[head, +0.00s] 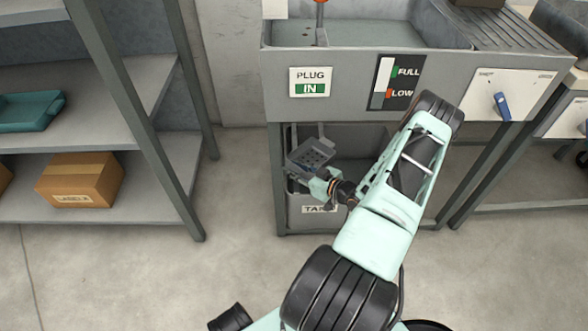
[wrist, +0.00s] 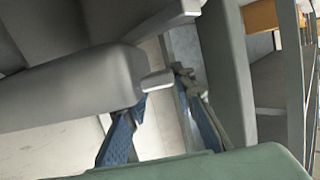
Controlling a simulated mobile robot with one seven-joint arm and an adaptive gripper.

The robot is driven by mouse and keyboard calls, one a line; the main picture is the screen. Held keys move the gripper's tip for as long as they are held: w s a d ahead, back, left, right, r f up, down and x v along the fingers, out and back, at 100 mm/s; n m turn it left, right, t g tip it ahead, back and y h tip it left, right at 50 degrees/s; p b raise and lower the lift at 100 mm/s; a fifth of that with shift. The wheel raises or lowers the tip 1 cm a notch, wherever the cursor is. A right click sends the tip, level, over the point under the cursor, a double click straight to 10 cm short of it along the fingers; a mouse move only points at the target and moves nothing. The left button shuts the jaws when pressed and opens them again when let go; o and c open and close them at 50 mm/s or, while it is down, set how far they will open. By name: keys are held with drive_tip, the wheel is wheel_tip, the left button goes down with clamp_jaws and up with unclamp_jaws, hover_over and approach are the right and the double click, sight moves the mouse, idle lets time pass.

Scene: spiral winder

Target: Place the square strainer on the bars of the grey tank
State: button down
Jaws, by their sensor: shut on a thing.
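The square strainer (head: 309,154) is a grey square piece with dark holes, seen tilted in the head view. My gripper (head: 318,178) is at its near side and shut on it. The grey tank (head: 296,212), with a partly hidden label, stands on the low shelf under the sink. The strainer is over the tank's upper area in the picture; I cannot tell whether it touches the bars, which I cannot make out clearly. In the wrist view, the blue finger pads of my gripper (wrist: 162,132) show beside large grey parts that I cannot identify for sure.
The sink bench (head: 345,95) stands above the tank, with a grey leg (head: 277,180) left of it. On the left, a shelf rack (head: 140,185) holds a cardboard box (head: 80,180) and a teal tray (head: 28,112). The floor between rack and bench is clear.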

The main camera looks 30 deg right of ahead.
drive_tip(key=c, duration=1.6)
unclamp_jaws()
drive_tip(key=shift+s+r, duration=0.2)
drive_tip(key=shift+s, duration=0.05)
drive_tip(key=p+v, duration=0.3)
drive_tip(key=v, duration=0.8)
drive_tip(key=shift+s, duration=0.25)
drive_tip(key=shift+d, duration=0.15)
